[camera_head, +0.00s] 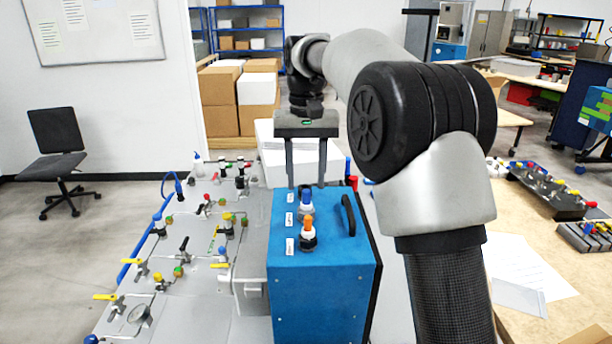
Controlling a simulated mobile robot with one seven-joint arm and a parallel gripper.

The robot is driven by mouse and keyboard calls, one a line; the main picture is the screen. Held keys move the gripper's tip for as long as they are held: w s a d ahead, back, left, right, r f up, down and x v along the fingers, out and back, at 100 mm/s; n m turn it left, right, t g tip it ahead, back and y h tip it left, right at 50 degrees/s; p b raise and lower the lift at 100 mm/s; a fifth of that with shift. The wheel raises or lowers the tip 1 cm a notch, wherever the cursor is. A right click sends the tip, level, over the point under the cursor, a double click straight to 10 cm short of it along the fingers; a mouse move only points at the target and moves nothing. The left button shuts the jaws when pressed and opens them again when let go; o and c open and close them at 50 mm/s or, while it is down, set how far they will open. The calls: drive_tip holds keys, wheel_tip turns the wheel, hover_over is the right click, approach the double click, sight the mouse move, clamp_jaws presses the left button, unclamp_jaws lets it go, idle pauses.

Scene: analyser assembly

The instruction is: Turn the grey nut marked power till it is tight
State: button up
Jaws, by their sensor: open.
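The blue analyser box (320,288) stands on the grey panel bench, with a black handle (348,215) on the right of its top. A row of fittings runs along the top, including a blue-capped one (306,199) and an orange-capped one with a dark nut (309,242). Small white labels (290,245) lie to their left, too small to read. I cannot tell which nut is the grey power one. My gripper (305,186) points down over the far end of this row, its two fingers apart. The far fitting is hard to make out between the fingers.
The grey panel (200,305) left of the box carries several valves, pipes and a gauge. A wooden table (575,270) with papers and fittings lies at right. Cardboard boxes (222,103) are stacked behind. My arm hides part of the right side.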

sight(306, 203)
wheel_tip(306, 203, down, 8)
drive_tip(key=b, duration=0.3)
drive_tip(key=shift+r+b, duration=0.25)
drive_tip(key=shift+b, duration=0.05)
